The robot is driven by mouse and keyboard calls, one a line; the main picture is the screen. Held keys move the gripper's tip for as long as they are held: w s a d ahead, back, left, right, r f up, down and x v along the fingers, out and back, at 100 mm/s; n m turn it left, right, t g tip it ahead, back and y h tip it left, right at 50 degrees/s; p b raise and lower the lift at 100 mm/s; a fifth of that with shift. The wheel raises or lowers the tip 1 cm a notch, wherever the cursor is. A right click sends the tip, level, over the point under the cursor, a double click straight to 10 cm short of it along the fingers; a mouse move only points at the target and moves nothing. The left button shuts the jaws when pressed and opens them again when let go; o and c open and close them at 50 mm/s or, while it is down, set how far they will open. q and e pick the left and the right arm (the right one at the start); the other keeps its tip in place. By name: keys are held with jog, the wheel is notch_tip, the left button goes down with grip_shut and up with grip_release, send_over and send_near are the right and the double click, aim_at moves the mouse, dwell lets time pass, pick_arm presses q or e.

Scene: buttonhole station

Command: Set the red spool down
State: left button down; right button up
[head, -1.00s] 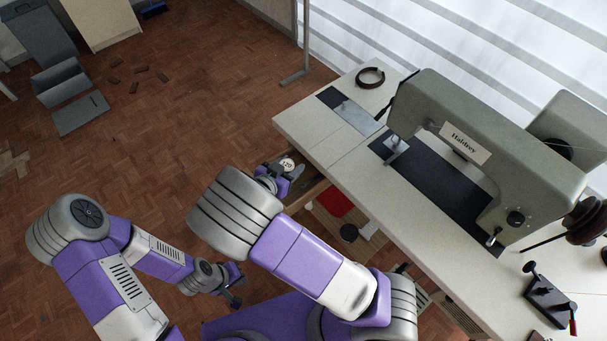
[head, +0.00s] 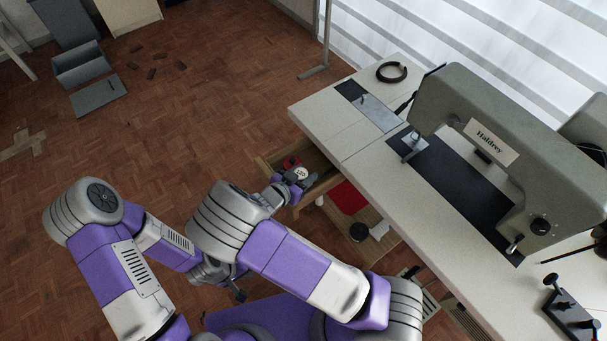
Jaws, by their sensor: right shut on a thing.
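The red spool (head: 291,162) shows as a small red patch at my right gripper (head: 292,170), over the left part of an open wooden drawer (head: 264,166). My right gripper is shut on it; the fingers and purple gripper body hide most of the spool. A round white face with dark marks (head: 301,173) sits right beside the red patch; I cannot tell what it belongs to. Whether the spool touches the drawer floor is not clear. My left gripper (head: 238,293) hangs low at the left, partly hidden behind my arm, and its jaw opening cannot be made out.
The pale table (head: 325,120) carries a large sewing machine (head: 470,130) and a dark ring (head: 391,72). Below its edge lie a red flat piece (head: 348,198) and a dark round item (head: 358,232).

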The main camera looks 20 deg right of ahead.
jog(key=shift+f, duration=0.55)
jog(key=o, duration=1)
jog(key=shift+r, duration=0.1)
jog(key=shift+s+a+r+p, duration=0.1)
jog(key=shift+a+r+p, duration=0.1)
jog(key=shift+r, duration=0.2)
jog(key=shift+s+a+r+p, duration=0.1)
jog(key=shift+a+r, duration=0.05)
jog(key=shift+r, duration=0.25)
jog(key=p+v, duration=0.3)
jog(key=v, duration=0.8)
jog(key=shift+s, duration=0.1)
jog(key=shift+f, duration=0.1)
